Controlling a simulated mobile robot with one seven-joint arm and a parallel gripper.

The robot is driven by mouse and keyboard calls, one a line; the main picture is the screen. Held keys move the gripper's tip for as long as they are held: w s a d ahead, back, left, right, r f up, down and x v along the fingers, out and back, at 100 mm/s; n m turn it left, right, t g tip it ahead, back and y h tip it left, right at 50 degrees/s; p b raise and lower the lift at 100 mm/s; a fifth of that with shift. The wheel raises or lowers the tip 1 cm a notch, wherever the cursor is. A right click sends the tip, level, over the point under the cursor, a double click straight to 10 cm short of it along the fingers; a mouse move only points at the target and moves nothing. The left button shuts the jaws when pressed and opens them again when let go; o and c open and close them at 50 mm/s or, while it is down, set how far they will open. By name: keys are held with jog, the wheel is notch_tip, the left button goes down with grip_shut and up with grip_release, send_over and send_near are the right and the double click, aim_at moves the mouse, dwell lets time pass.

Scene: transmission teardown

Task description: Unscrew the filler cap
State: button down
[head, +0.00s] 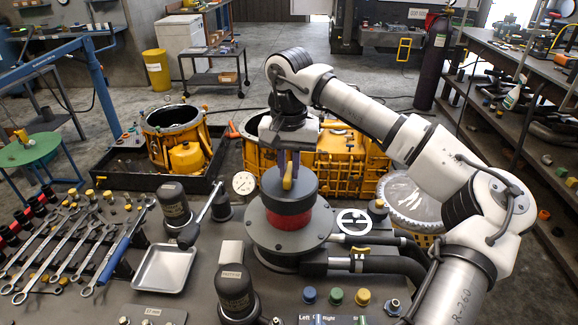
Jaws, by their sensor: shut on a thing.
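The filler cap (271,184) looks like a dark grey round top with a yellow grip tab (287,183) standing on it. It sits above a red ring (290,219) on a wide grey flanged base (262,232). My gripper (288,172) points straight down from above, with its fingers at the yellow tab, shut on it. The fingertips partly hide the tab and the cap's middle. The cap appears upright and in line with the red ring. I cannot see any thread or gap beneath it.
Dark hoses (385,262) run right from the base. A metal tray (163,268) and wrenches (70,250) lie further left. Yellow housings (345,155) stand behind.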

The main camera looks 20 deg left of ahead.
aim_at(289, 170)
jog(key=shift+r, duration=0.2)
jog(key=shift+r+p, duration=0.5)
jog(key=shift+r, duration=0.1)
jog(key=shift+r, duration=0.25)
dwell(0.4)
jog(key=shift+r, duration=0.7)
notch_tip(289, 170, up, 6)
dwell(0.7)
jog(key=shift+s, duration=0.15)
